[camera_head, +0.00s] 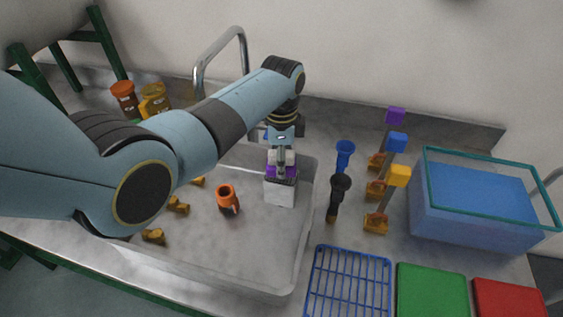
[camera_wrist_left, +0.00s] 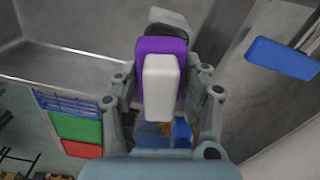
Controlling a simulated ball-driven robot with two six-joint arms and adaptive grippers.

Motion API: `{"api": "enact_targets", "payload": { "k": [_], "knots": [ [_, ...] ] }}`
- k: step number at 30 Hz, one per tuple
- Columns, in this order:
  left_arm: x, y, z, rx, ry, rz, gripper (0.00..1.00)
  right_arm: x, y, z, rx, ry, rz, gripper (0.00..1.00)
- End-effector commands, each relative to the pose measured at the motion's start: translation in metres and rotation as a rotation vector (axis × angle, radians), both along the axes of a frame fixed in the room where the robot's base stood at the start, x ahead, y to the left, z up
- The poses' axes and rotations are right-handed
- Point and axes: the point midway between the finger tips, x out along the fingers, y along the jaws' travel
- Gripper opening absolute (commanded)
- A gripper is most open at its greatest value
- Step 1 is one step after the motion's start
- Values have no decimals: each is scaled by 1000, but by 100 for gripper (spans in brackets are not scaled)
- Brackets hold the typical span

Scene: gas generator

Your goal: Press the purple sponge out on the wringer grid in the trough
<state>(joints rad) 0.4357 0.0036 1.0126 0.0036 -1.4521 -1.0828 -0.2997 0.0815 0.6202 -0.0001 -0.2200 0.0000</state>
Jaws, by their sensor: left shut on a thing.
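The purple sponge (camera_head: 291,172) has a white grip block (camera_head: 281,157) on top. It is in my left gripper (camera_head: 281,163), which is shut on it. In the left wrist view the purple sponge (camera_wrist_left: 182,47) and white block (camera_wrist_left: 160,88) sit between the fingers of my left gripper (camera_wrist_left: 162,90). A pale grey block with a dark top, likely the wringer (camera_head: 280,192), stands in the trough (camera_head: 255,245) by its right wall. The sponge is right over or at its top; whether they touch I cannot tell. My right gripper is not in view.
An orange mug (camera_head: 227,198) and several brass-coloured pieces (camera_head: 178,205) are in the trough. To its right are blue (camera_head: 345,158) and black (camera_head: 339,192) funnel-topped tools, upright coloured paddles (camera_head: 397,142), a blue tank (camera_head: 470,205) and a blue rack (camera_head: 348,285). A tap (camera_head: 243,45) stands behind.

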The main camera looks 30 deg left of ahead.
Motion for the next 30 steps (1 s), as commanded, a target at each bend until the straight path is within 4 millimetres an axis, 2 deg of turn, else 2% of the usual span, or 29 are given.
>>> {"api": "enact_targets", "payload": {
  "k": [8,15,30],
  "knots": [
    [1,0,27,1,-4,0,15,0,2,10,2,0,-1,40],
    [2,0,44,0,-4,0,15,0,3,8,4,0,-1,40],
    [2,0,48,1,-4,0,15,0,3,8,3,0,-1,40]
  ]
}}
